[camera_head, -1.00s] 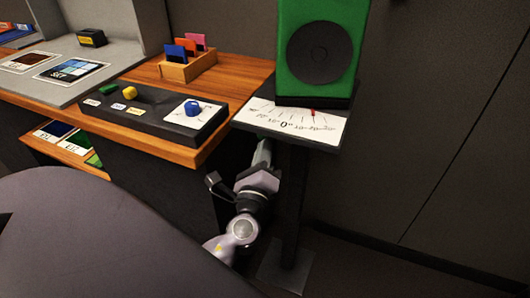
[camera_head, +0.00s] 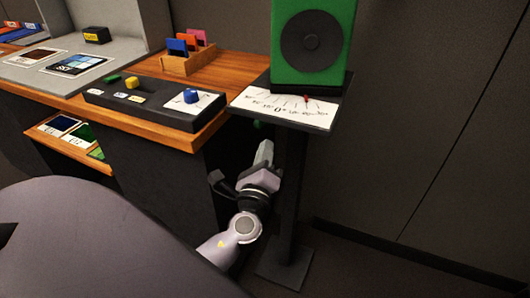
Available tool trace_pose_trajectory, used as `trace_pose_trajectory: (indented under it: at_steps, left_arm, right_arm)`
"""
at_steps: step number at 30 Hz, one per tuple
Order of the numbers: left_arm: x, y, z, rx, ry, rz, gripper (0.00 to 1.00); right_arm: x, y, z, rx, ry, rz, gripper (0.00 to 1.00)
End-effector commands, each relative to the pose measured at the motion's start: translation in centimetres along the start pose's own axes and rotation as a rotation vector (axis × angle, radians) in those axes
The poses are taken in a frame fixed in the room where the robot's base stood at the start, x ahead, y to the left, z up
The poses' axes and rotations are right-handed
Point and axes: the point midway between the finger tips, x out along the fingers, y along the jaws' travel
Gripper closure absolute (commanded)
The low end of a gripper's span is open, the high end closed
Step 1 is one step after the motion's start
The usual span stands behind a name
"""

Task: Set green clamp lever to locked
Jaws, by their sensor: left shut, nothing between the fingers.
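A green box (camera_head: 280,60) with a black round face stands on the plate behind a white scale card (camera_head: 265,103) with a red pointer (camera_head: 307,98). My right gripper is not in view.
A dark control panel (camera_head: 150,108) with a green, a yellow and a blue knob lies on the wooden table (camera_head: 215,127) at the left. The stand's post (camera_head: 291,200) rises close to the right of my gripper. Open floor lies to the right.

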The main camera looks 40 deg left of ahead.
Motion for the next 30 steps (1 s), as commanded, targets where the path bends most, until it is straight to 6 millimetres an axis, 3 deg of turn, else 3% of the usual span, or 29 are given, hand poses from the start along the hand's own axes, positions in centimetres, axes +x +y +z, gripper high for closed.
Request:
trace_pose_trajectory:
  at_steps: [4, 12, 18, 30]
  left_arm:
    - [-0.3, 0.6, -0.5, 0.001, 0.005, 0.000, 1.00]
    - [-6.1, 0.6, -0.6, 0.001, 0.007, 0.002, 1.00]
    - [-8.9, 0.5, -0.5, 0.000, 0.006, 0.001, 1.00]
    - [-9.9, 0.4, -0.5, -0.004, 0.007, 0.003, 1.00]
  right_arm:
    - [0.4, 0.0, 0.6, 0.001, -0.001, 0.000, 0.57]
    - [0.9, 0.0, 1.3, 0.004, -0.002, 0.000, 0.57]
    - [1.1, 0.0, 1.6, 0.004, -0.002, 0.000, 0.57]
    - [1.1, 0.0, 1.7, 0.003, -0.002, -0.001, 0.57]
